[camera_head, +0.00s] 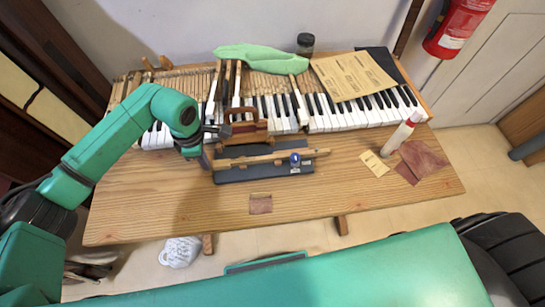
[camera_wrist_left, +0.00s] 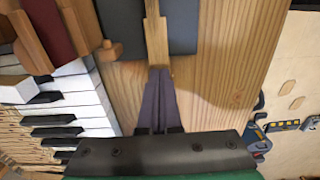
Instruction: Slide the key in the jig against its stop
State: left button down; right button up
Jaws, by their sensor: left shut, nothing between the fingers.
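A long wooden key (camera_head: 262,159) lies across the dark grey jig (camera_head: 240,175) on the table. A blue-topped piece (camera_head: 295,158) sits on the key near its right end. My left gripper (camera_head: 209,161) is at the key's left end, with its fingers shut and empty. In the left wrist view, the shut dark fingertips (camera_wrist_left: 159,72) meet or nearly meet the narrow end of the key (camera_wrist_left: 156,40); I cannot tell whether they touch. The jig (camera_wrist_left: 187,25) shows beside the key there. I cannot make out the stop. My right gripper is not in view.
A red-and-wood handled tool (camera_head: 243,131) stands just behind the jig, in front of the piano keys (camera_head: 350,114). A glue bottle (camera_head: 400,135), a yellow card (camera_head: 374,163) and brown cloth (camera_head: 422,160) lie right. A small brown patch (camera_head: 260,204) lies in front.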

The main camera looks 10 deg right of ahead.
aim_at(218, 163)
pick_arm(q)
jog(key=shift+d, duration=0.4)
dwell(0.5)
jog(key=shift+s+d+b, duration=0.1)
jog(key=shift+d+b, duration=0.6)
jog(key=shift+d, duration=0.7)
dwell(1.2)
jog(key=shift+a, duration=0.1)
jog(key=shift+a, duration=0.55)
jog(key=shift+r+p, duration=1.75)
jog(key=shift+r, duration=1.8)
jog(key=shift+f, duration=0.1)
